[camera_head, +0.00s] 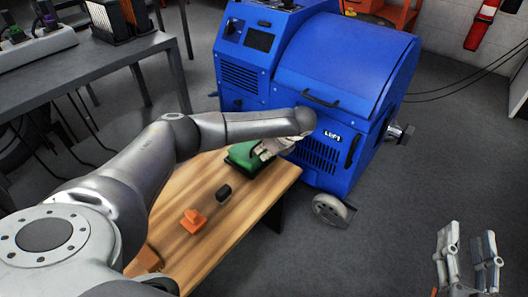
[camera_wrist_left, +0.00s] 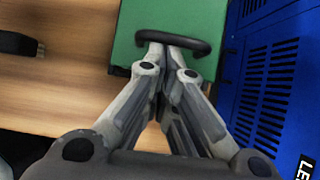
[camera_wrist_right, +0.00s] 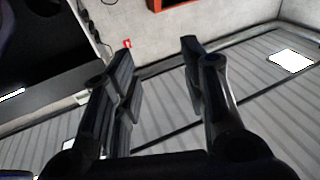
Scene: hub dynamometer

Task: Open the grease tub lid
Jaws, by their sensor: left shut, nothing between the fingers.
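The green grease tub (camera_head: 240,157) sits on the wooden table, close to the blue machine. Its lid looks closed in the head view, partly hidden by my left gripper (camera_head: 266,150). In the left wrist view the green lid (camera_wrist_left: 178,14) carries a dark curved handle (camera_wrist_left: 190,42). My left gripper (camera_wrist_left: 163,55) is shut and empty, its fingertips overlapping the handle's near side; I cannot tell whether they touch it. My right gripper (camera_head: 468,240) is open and empty over the floor, far from the tub; its spread fingers also show in the right wrist view (camera_wrist_right: 155,75).
The blue machine (camera_head: 345,60) stands right behind the tub and limits room there. On the wooden table (camera_head: 245,215) are an orange piece (camera_head: 193,220) and a small black object (camera_head: 224,192). A dark bench (camera_head: 90,62) stands at the left. Floor at the right is clear.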

